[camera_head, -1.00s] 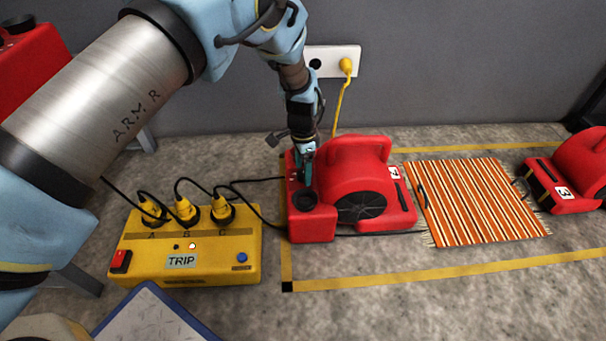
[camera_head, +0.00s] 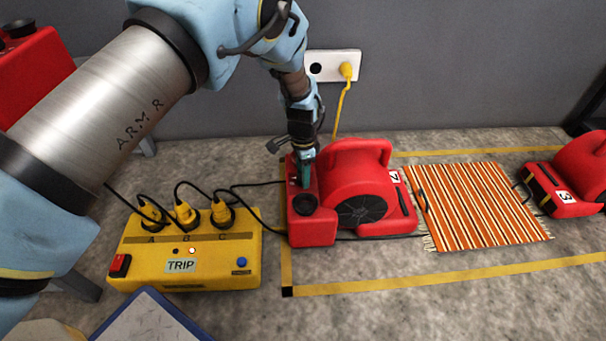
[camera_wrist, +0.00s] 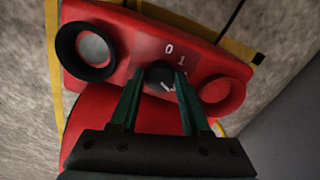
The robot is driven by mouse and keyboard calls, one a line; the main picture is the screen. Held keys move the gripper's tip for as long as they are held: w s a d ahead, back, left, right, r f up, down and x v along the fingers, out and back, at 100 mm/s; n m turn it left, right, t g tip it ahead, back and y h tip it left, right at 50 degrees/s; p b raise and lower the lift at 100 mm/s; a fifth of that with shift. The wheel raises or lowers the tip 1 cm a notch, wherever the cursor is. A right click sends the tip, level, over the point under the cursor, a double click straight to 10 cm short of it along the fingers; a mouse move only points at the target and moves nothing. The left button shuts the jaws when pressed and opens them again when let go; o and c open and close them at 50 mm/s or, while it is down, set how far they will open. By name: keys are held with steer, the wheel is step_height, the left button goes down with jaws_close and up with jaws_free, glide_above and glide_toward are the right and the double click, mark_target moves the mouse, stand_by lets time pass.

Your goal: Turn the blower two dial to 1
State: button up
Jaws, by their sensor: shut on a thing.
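The red blower two (camera_head: 360,185) stands on the floor with its number label on its right side. Its control panel, on its left end, shows in the wrist view as a red face (camera_wrist: 105,75) with the white marks 0 and 1. The dark dial (camera_wrist: 158,73) sits just below these marks; a small white line shows on it, but its exact setting is unclear. My gripper (camera_wrist: 160,80) is shut on the dial, one green finger on each side. In the head view my gripper (camera_head: 306,180) reaches down onto the panel and hides the dial.
A yellow power box (camera_head: 215,272) labelled TRIP, with several plugs, stands at the left. Black cables run from it toward the blower. A striped rug (camera_head: 480,205) lies to the right, with another red blower (camera_head: 570,180) beyond. A grey wall is behind.

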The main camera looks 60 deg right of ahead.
jaws_close()
steer(key=shift+n+p, duration=0.3)
steer(key=shift+r+n+p, duration=0.15)
steer(key=shift+n+p, duration=0.55)
steer(key=shift+n, duration=0.2)
steer(key=n+p, duration=0.2)
steer(key=n, duration=0.3)
steer(key=shift+p, duration=0.4)
steer(key=n+p, duration=0.1)
steer(key=n, duration=0.3)
steer(key=shift+n, duration=0.4)
steer(key=shift+n+p, duration=0.45)
steer(key=shift+n, duration=1.35)
